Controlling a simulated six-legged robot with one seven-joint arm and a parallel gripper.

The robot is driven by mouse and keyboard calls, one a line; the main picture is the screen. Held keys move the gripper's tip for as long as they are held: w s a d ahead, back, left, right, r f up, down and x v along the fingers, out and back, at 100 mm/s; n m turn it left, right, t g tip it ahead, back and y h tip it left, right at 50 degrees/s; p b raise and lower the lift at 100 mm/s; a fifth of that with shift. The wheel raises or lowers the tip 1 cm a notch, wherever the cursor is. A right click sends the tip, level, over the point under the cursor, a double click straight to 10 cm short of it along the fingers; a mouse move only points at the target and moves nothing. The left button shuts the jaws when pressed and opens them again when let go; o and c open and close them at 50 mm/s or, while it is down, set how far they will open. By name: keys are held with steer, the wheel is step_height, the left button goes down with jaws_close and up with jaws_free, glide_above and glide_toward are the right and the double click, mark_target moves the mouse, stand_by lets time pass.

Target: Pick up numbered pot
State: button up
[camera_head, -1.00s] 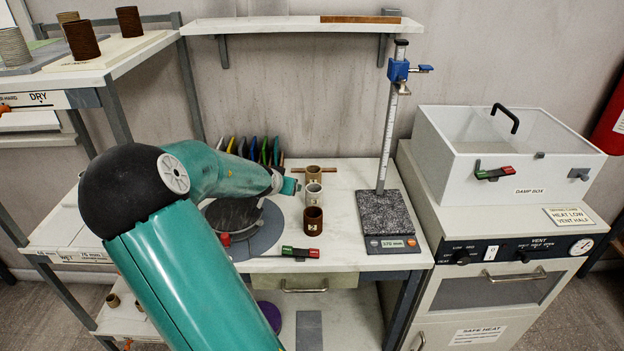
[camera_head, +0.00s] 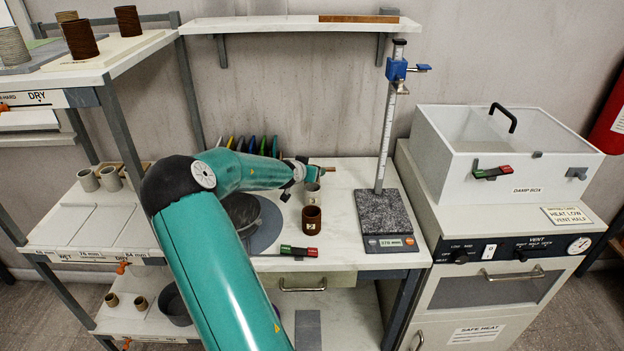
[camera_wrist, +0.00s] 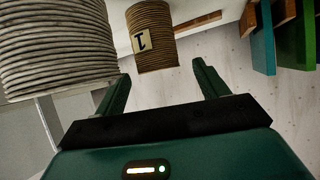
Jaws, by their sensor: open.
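A brown ridged pot with a "1" label (camera_wrist: 153,38) shows at the top of the wrist view, just beyond and between my fingertips, apart from them. A grey ridged pot (camera_wrist: 55,45) is large at its left, close to one finger. My gripper (camera_wrist: 160,78) is open and empty. In the head view, a dark brown pot (camera_head: 312,219) stands at the front of the bench row, with a grey pot (camera_head: 312,192) behind it. The end of my arm covers the back of the row, and the rear pot is hidden there.
Coloured upright pieces (camera_head: 255,146) stand behind my arm. A height gauge (camera_head: 385,215) stands right of the pots, and a red-green handle (camera_head: 299,251) lies at the bench front. The damp box (camera_head: 515,160) is farther right. Bench surface between pots and gauge is clear.

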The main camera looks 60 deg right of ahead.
steer(key=x, duration=0.5)
steer(key=shift+f, duration=0.1)
steer(key=shift+s, duration=0.1)
steer(key=c, duration=1.1)
